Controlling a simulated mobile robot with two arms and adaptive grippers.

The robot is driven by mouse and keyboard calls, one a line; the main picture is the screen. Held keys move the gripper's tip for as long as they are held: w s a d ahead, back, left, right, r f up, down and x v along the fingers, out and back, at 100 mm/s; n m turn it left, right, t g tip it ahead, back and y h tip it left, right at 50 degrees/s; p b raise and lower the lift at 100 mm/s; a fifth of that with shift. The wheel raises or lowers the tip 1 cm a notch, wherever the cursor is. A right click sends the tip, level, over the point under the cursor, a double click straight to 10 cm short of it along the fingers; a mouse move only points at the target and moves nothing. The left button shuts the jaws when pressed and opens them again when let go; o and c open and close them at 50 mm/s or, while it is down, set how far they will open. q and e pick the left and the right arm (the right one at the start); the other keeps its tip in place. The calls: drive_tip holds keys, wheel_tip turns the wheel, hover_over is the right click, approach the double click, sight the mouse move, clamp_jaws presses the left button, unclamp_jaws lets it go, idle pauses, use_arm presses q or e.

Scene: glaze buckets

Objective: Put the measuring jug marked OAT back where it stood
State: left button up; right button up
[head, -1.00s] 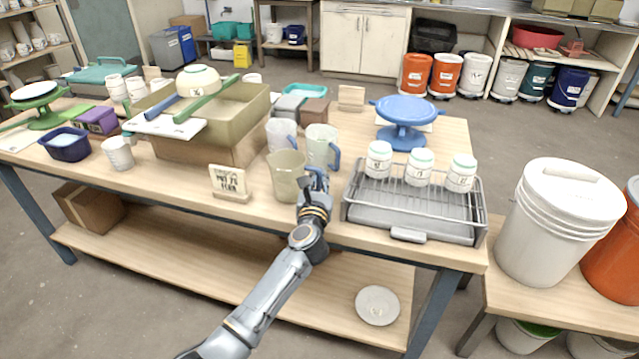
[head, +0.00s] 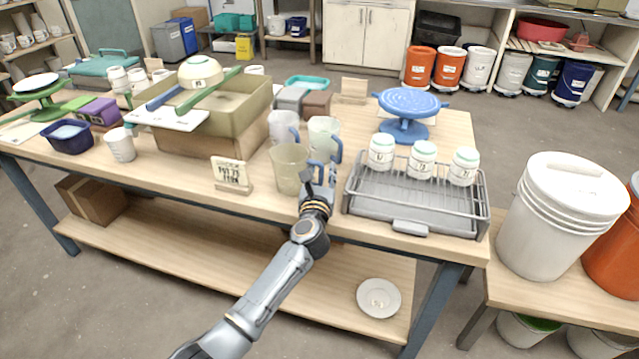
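Three measuring jugs stand close together near the middle of the table (head: 260,203). The front one is a tan, see-through jug (head: 290,170) with a blue handle on its right; it stands upright near the front edge. Behind it are a greyish jug (head: 283,127) and a pale jug (head: 322,132) with a blue handle. I cannot read OAT on any of them. My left gripper (head: 319,177) is at the front jug's handle, its dark fingers spread apart; whether they touch the handle is unclear. My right gripper is out of view.
A wire rack on a grey tray (head: 410,227) with three white jars (head: 422,160) stands right of my gripper. A small sign (head: 231,174) stands left of the front jug. A blue turntable (head: 408,102) and a large olive basin (head: 230,120) stand farther back.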

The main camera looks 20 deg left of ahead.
use_arm(q)
drive_tip(key=s+d, duration=0.1)
drive_tip(key=s, duration=1)
drive_tip(key=shift+s+d+p, duration=0.3)
drive_tip(key=shift+d+p, duration=0.1)
drive_tip(key=shift+p, duration=0.05)
